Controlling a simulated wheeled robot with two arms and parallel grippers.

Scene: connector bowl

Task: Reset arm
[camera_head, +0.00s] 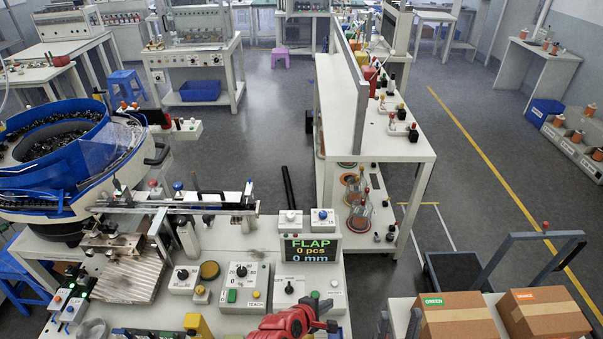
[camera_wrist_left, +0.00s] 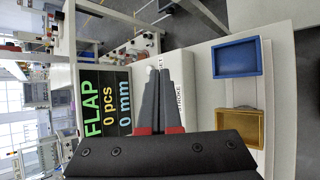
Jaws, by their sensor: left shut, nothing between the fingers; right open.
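My left gripper (camera_head: 328,325) is at the bottom middle of the head view, at the end of my red arm, over the front of the control bench. In the left wrist view its two dark fingers (camera_wrist_left: 164,80) are together, with nothing between them. They point toward the panel beside the FLAP display (camera_head: 308,248), which also shows in that view (camera_wrist_left: 106,108). My right gripper (camera_head: 398,322) shows only as two separated upright fingers at the bottom edge, left of the cardboard boxes. It is open and looks empty; the rest of it is cut off.
Control boxes (camera_head: 245,285) with knobs stand on the bench, left of my left gripper. A blue bowl feeder (camera_head: 65,150) is at the left. Cardboard boxes (camera_head: 455,318) are at the lower right. A blue tray (camera_wrist_left: 236,57) and a yellow tray (camera_wrist_left: 240,128) show in the wrist view.

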